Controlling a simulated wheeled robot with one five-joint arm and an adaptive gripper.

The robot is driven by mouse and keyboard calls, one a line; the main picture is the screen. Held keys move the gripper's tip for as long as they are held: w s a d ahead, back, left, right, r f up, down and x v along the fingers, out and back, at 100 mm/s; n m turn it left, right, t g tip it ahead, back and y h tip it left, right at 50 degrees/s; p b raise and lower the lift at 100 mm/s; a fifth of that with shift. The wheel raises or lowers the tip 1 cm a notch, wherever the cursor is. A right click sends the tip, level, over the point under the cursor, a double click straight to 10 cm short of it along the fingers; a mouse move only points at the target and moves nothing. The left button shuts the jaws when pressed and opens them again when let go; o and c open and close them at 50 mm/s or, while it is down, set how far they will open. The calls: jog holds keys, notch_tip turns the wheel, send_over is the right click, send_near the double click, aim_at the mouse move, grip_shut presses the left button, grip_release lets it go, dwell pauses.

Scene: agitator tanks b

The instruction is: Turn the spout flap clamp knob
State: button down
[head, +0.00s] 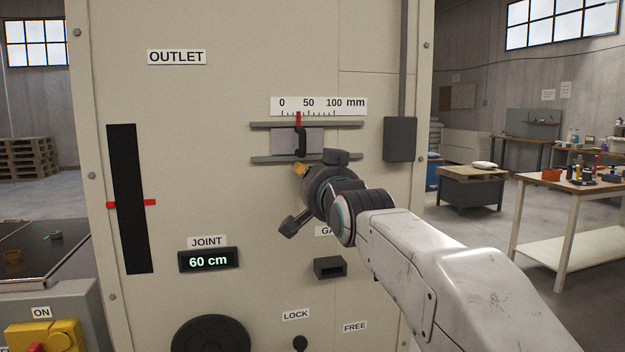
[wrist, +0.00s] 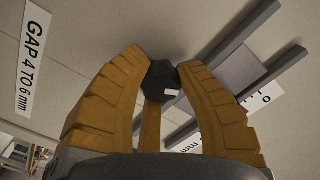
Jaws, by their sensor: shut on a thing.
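A small black knob (wrist: 160,80) with a white mark on its face sits between the yellow fingers of my gripper (wrist: 163,75) in the wrist view. The fingers are shut on its sides. In the head view my gripper (head: 299,170) reaches the pale panel just below the slide rails, with one yellow fingertip showing. My gripper hides the knob there. I cannot tell how far the knob is turned.
Above my gripper is a grey slide plate (head: 314,141) with a black handle; its red pointer stands near 30 on the mm scale (head: 318,106). A grey box (head: 400,139) is to the right. A black block (head: 330,267) and a LOCK/FREE lever (head: 300,343) are below.

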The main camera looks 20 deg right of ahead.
dwell(0.4)
jog(key=c, duration=1.1)
grip_release()
jog(key=shift+w, duration=0.1)
jog(key=s, duration=1.2)
jog(key=shift+f, duration=0.1)
